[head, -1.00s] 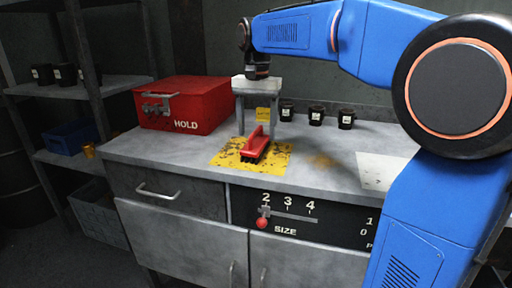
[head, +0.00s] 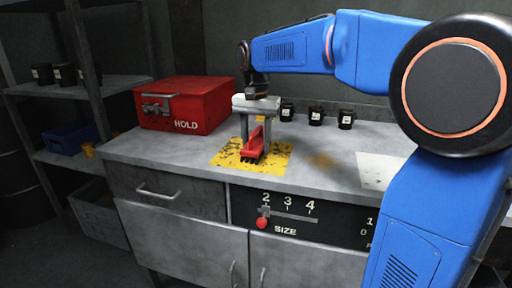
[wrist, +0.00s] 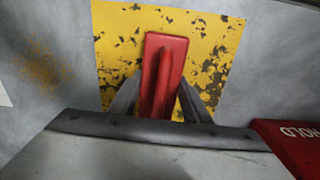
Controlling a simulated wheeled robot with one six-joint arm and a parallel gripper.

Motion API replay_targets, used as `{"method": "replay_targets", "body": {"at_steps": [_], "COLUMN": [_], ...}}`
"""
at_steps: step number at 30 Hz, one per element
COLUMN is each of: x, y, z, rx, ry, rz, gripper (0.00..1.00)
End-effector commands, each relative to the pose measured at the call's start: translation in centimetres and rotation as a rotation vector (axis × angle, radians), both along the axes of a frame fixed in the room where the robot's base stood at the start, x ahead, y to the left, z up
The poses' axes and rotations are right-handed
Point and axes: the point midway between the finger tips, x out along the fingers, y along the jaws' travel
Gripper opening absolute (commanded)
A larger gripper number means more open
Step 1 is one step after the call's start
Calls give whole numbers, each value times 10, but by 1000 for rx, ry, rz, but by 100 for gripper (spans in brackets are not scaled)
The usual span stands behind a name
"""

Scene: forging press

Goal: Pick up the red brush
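The red brush (head: 254,148) lies on the yellow worn patch of the bench top, dark bristles at its near end. In the wrist view the brush (wrist: 165,70) points up the picture, with a raised handle along its middle. My gripper (head: 257,143) is lowered over it, pointing down, with one finger on each side of the brush. In the wrist view my gripper (wrist: 162,88) shows its fingers spread about the brush; I cannot tell whether they touch its sides. The brush still rests on the patch.
The yellow patch (head: 226,158) lies on the grey bench (head: 320,175). A red HOLD box (head: 186,105) stands to the left. Several black cups (head: 316,115) stand behind to the right. A pale sheet (head: 380,170) lies on the right. A size slider with a red knob (head: 262,223) is on the front.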

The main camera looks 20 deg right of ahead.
Motion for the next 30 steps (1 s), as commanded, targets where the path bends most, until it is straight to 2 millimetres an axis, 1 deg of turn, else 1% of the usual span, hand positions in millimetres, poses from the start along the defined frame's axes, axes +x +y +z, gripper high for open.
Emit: {"method": "replay_targets", "body": {"at_steps": [7, 11, 14, 21, 24, 27, 30], "x": [0, 1, 1, 1, 1, 0, 0], "y": [0, 0, 0, 0, 0, 0, 0], "z": [1, 9, 23, 67, 82, 92, 98], "rx": [0, 0, 1, 0, 0, 0, 0], "ry": [-1, -3, -4, -3, -3, -1, -1], "rz": [0, 0, 0, 0, 0, 0, 0], "gripper": [15, 15, 15, 15, 15, 15, 15]}}
